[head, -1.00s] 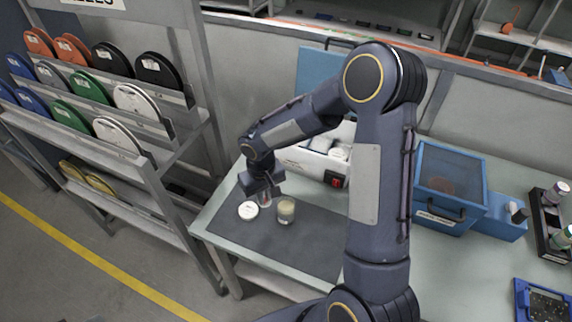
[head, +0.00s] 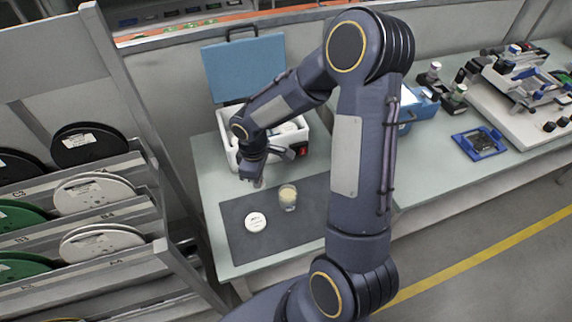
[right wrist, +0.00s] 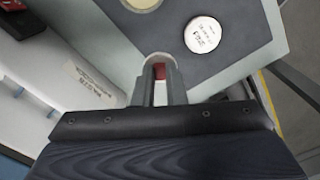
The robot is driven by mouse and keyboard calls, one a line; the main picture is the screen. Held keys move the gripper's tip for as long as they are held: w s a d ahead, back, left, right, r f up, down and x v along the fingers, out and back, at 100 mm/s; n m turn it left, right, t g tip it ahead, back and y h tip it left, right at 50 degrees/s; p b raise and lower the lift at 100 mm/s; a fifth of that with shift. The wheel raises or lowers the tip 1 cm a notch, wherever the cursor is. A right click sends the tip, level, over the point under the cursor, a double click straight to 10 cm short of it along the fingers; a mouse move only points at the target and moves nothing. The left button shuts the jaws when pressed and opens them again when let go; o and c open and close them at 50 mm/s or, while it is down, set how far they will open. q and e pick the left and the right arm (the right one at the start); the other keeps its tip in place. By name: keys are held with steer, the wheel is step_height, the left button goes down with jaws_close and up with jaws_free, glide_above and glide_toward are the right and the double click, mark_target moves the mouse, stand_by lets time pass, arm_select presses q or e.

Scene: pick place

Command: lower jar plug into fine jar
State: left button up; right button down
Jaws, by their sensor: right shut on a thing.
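The fine jar (head: 288,198), a small clear jar with pale yellowish contents, stands on the dark mat. Its pale top shows at the upper edge of the right wrist view (right wrist: 141,3). My right gripper (head: 257,183) is left of and behind the jar, apart from it, near the mat's far edge. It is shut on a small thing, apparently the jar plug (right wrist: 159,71). A red part and a pale rounded edge show between the fingers; the rest is hidden. My left gripper is not in view.
A round white lid (head: 255,221) lies on the dark mat (head: 262,246), left of the jar; it also shows in the right wrist view (right wrist: 203,35). An open white case (head: 226,140) with a blue lid (head: 243,68) stands behind. A reel rack (head: 150,200) is left.

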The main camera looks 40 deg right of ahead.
steer(key=s+d+r+n+p, duration=0.35)
steer(key=s+d+n, duration=0.2)
steer(key=n, duration=0.65)
steer(key=shift+n, duration=0.3)
steer(key=f+b, duration=0.2)
steer(key=b, duration=0.1)
steer(key=f+b, duration=0.2)
steer(key=shift+d+f, duration=0.1)
steer(key=shift+d, duration=0.2)
steer(key=shift+f+b, duration=0.45)
steer(key=shift+f, duration=0.2)
steer(key=shift+f+b, duration=0.6)
steer(key=shift+f, duration=0.35)
stand_by(0.4)
steer(key=c, duration=1.4)
jaws_free()
steer(key=shift+c, duration=0.2)
steer(key=c, duration=0.3)
